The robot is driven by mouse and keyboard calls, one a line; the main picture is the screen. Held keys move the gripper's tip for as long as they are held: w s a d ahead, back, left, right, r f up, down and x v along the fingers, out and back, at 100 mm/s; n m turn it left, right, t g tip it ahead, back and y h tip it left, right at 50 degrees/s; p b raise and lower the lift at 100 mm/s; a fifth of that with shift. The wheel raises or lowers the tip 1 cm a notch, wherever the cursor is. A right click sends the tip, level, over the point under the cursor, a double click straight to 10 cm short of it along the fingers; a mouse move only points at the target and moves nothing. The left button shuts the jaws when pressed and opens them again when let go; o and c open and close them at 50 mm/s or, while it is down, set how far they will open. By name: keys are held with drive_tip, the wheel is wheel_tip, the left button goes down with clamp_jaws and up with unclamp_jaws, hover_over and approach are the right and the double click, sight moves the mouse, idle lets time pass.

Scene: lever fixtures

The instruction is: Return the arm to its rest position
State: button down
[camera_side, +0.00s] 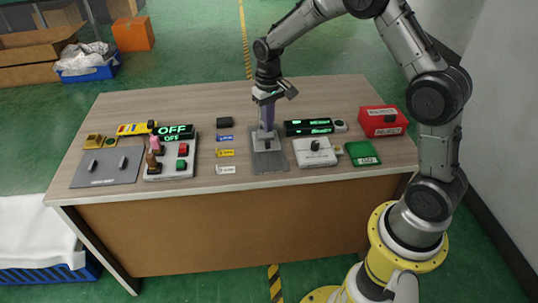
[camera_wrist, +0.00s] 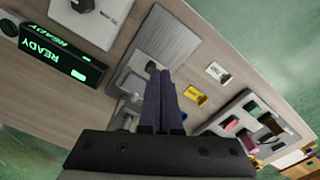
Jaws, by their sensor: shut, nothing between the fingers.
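My arm comes in from the right over the table (camera_side: 170,215) and bends down at its middle. My gripper (camera_side: 266,129) points down with its purple fingers together and nothing held. The fingers are right above or beside a light-grey fixture (camera_side: 258,146) on a dark-grey plate (camera_side: 270,166). In the wrist view the closed fingers (camera_wrist: 158,70) overlap the pale fixture (camera_wrist: 136,80), and the plate (camera_wrist: 165,42) shows behind. I cannot tell whether they touch the fixture, and its lever is partly hidden by them.
A white switch box (camera_side: 314,158), a green box (camera_side: 363,154) and a red box (camera_side: 384,121) stand to the right. A panel reading OFF (camera_side: 174,132) stands left; a READY display (camera_wrist: 50,60) shows in the wrist view. Small labels (camera_side: 226,170) lie left of the plate.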

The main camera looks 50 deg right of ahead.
drive_tip(key=s+a+r+n+t, duration=0.15)
drive_tip(key=s+r, duration=0.25)
drive_tip(key=r, duration=0.5)
drive_tip(key=s+a+r+t, duration=0.3)
drive_tip(key=r, duration=0.7)
drive_tip(key=s+a+r+t, duration=0.1)
drive_tip(key=s+r, duration=0.1)
drive_tip(key=s, duration=0.5)
drive_tip(key=s+a+r+t, duration=0.1)
drive_tip(key=s+a, duration=0.1)
drive_tip(key=s, duration=0.4)
drive_tip(key=s+f+n, duration=0.1)
drive_tip(key=s+f, duration=0.3)
drive_tip(key=s, duration=0.4)
drive_tip(key=shift+f+g, duration=0.35)
drive_tip(key=shift+g, duration=0.1)
